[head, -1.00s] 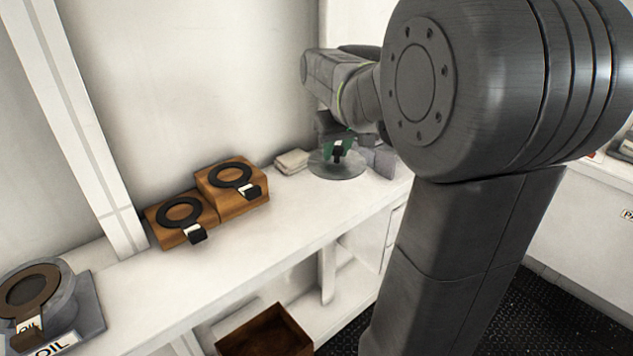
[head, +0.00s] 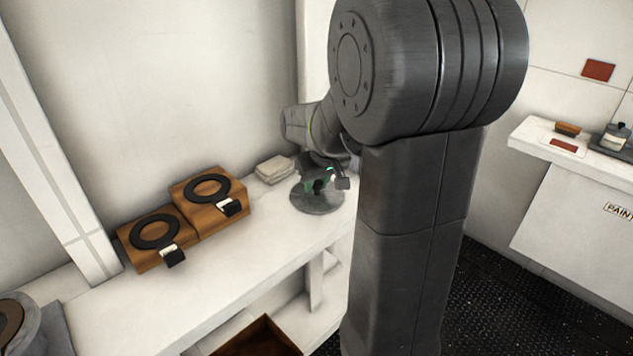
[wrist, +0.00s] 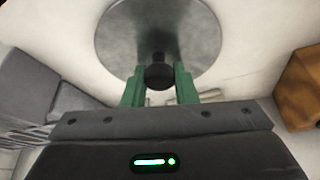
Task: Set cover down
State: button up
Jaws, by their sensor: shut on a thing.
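The cover is a round grey metal disc (head: 318,201) with a black knob, over the white counter near its right end in the head view. The disc (wrist: 115,40) fills the top middle of the wrist view, with its black knob (wrist: 160,76) towards me. My gripper (head: 323,184) has green fingers shut on the knob; they flank it in the wrist view (wrist: 160,88). The disc looks roughly level. I cannot tell whether it touches the counter. My arm hides the counter's right end.
Two wooden blocks (head: 176,251) (head: 233,204) with black rings stand on the counter to the left. A folded cloth (head: 274,168) lies just left of the cover. Bare counter (head: 240,262) lies in front. A brown box (head: 258,338) sits below.

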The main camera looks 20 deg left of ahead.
jog(key=shift+f, duration=0.2)
jog(key=o, duration=1)
jog(key=shift+r, duration=0.1)
jog(key=shift+d+r, duration=0.1)
jog(key=shift+r, duration=0.45)
jog(key=v, duration=1.1)
jog(key=shift+s+d, duration=0.1)
jog(key=shift+s, duration=0.1)
